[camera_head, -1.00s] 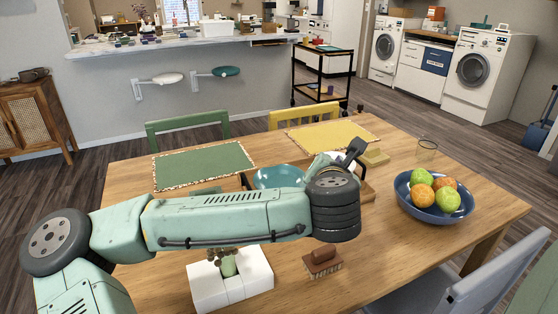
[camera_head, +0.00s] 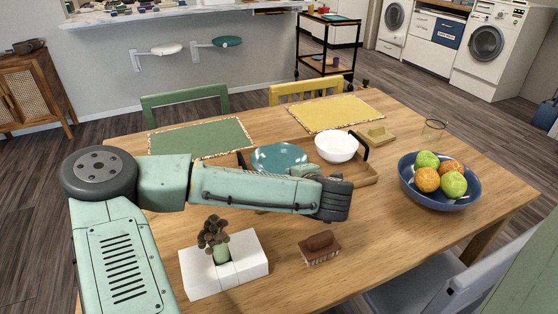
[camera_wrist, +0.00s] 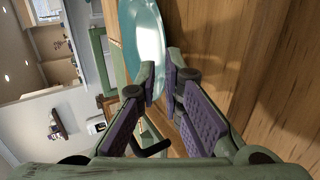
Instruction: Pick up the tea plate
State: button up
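The tea plate (camera_head: 280,157) is a round, glossy teal plate at the left part of a wooden tray (camera_head: 362,177) on the table. It looks level in the head view, and my arm covers its near edge. In the wrist view the plate (camera_wrist: 143,30) reaches from the top edge down to the fingertips. My gripper (camera_wrist: 163,73) is open, with its fingertips on either side of the plate's near rim and a narrow gap between them. Whether either finger touches the rim cannot be told.
A white bowl (camera_head: 337,146) stands on the tray just right of the plate. A black tray handle (camera_head: 361,146) rises at the right. The table's front right is clear.

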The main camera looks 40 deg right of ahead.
jog(key=shift+x, duration=1.7)
jog(key=shift+d, duration=0.1)
grip_shut()
jog(key=shift+r, duration=0.1)
